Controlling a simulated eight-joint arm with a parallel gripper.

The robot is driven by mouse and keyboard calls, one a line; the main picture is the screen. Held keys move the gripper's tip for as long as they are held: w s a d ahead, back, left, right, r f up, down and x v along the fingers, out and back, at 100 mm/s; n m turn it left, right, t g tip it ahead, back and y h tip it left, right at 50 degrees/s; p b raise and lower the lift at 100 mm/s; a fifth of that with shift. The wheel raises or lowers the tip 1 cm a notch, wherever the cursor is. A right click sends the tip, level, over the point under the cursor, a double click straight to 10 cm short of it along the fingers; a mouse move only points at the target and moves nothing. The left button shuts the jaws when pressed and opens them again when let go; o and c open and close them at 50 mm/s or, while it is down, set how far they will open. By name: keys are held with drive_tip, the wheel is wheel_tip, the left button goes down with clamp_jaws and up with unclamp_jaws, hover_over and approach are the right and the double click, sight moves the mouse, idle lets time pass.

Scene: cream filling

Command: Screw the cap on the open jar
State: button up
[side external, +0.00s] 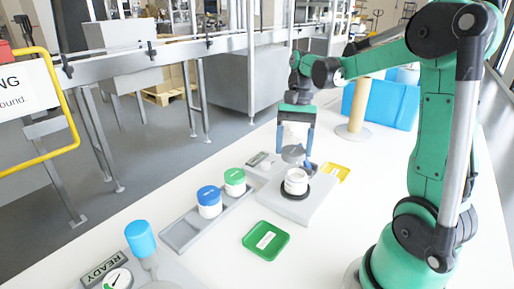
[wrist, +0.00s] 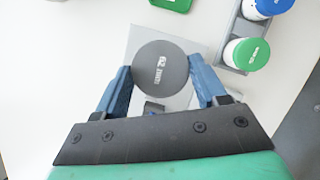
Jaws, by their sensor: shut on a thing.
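My gripper (side external: 296,154) has blue fingers and is shut on a round grey cap (side external: 292,152). In the wrist view, the cap (wrist: 161,72) lies flat between the fingers and shows small white lettering. The open white jar (side external: 296,184) stands upright in a dark ring on a pale raised platform (side external: 313,211). The cap is held above the jar, with a gap between them in the side view. It looks slightly behind or left of the jar, but the exact alignment cannot be told. In the wrist view the jar is not visible.
A blue-lidded jar (side external: 209,202) and a green-lidded jar (side external: 235,182) stand in a grey rack (side external: 181,232) to the left. A green tray (side external: 266,241) lies in front, and a yellow tray (side external: 336,172) behind the platform. A READY sign (side external: 103,269) is at front left.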

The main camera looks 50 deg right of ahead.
sight(298, 177)
drive_tip(key=shift+s+d+f+m, duration=0.2)
drive_tip(key=shift+d+f+m, duration=0.1)
drive_tip(key=shift+d+f, duration=0.65)
drive_tip(key=shift+f, duration=1.4)
drive_tip(key=shift+f, duration=0.6)
drive_tip(key=o, duration=0.4)
drive_tip(key=c, duration=0.4)
drive_tip(key=m+t, duration=0.1)
drive_tip(key=m, duration=0.2)
drive_tip(key=m+t, duration=0.1)
drive_tip(key=m, duration=0.1)
drive_tip(key=shift+s+m, duration=0.2)
drive_tip(key=shift+m, duration=0.2)
